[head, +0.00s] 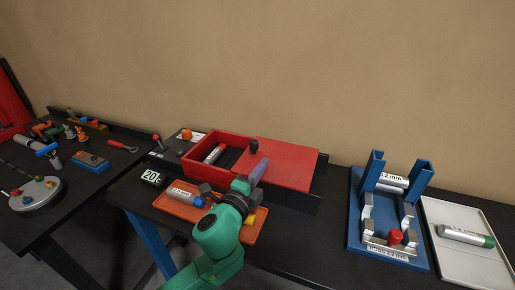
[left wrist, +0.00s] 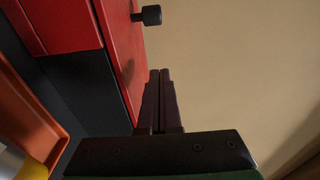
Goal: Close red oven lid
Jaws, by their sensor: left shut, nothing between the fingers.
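The red oven (head: 196,165) stands in the middle of the black table. Its flat red lid (head: 290,165) is slid to the right, so the left part of the oven lies open. A silver cylinder (head: 213,154) shows inside. A black knob (head: 254,146) stands up near the lid's left edge; it also shows in the left wrist view (left wrist: 152,15). My left gripper (head: 261,165) is shut and empty, in front of the knob in the head view. Its dark fingers (left wrist: 160,75) lie close to the lid in the left wrist view; I cannot tell whether they touch it.
An orange tray (head: 248,239) with a labelled cylinder (head: 183,195) lies in front of the oven, partly under my arm. A blue fixture (head: 357,238) and a white tray (head: 460,262) stand at right. A second table at left holds tools.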

